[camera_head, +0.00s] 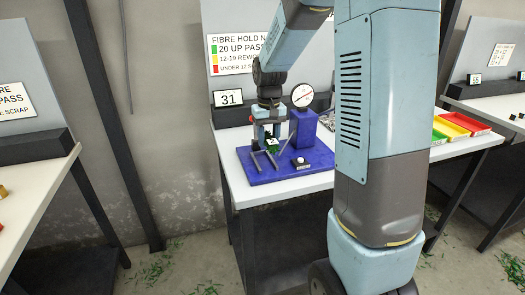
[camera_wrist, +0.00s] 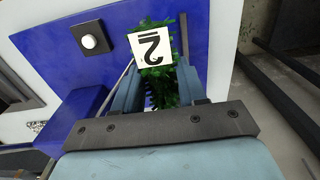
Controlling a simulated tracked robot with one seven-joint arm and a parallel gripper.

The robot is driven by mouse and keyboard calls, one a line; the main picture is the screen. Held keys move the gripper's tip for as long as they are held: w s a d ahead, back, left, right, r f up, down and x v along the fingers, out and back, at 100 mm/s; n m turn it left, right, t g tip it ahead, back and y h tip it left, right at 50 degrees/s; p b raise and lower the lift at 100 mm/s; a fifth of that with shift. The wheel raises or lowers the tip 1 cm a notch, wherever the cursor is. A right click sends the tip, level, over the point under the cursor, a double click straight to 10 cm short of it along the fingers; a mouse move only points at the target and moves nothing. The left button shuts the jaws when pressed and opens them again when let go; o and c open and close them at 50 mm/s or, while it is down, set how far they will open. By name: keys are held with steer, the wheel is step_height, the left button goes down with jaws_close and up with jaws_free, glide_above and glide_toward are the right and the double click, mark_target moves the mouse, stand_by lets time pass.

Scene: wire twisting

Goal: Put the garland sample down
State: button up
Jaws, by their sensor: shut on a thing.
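The garland sample (camera_wrist: 184,45) is a tuft of green fibres with a white tag (camera_wrist: 151,46) marked 2 on it. In the wrist view my gripper (camera_wrist: 155,82) is shut on it, with fingers on both sides of the green fibres. In the head view my gripper (camera_head: 268,135) points down over the blue test base (camera_head: 262,174), and the green sample (camera_head: 272,145) shows small at its fingertips. I cannot tell whether the sample touches the base. A round dial gauge (camera_head: 302,95) on a blue block stands just right of the gripper.
A white button on a black square (camera_head: 300,162) sits on the base's front right; it also shows in the wrist view (camera_wrist: 89,41). A sign "31" (camera_head: 228,98) stands behind. Red, yellow and green trays (camera_head: 466,123) lie on the table at right. Green scraps litter the floor.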

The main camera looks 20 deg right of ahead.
mark_target(263, 163)
steer(key=shift+w+a+f, duration=0.3)
steer(key=shift+w+f, duration=0.2)
steer(key=shift+f, duration=0.2)
steer(key=shift+w+a+f, duration=0.25)
steer(key=shift+w+f, duration=0.25)
steer(key=shift+f, duration=1.7)
steer(key=shift+f, duration=0.3)
steer(key=shift+s+f, duration=0.15)
steer(key=shift+f, duration=0.15)
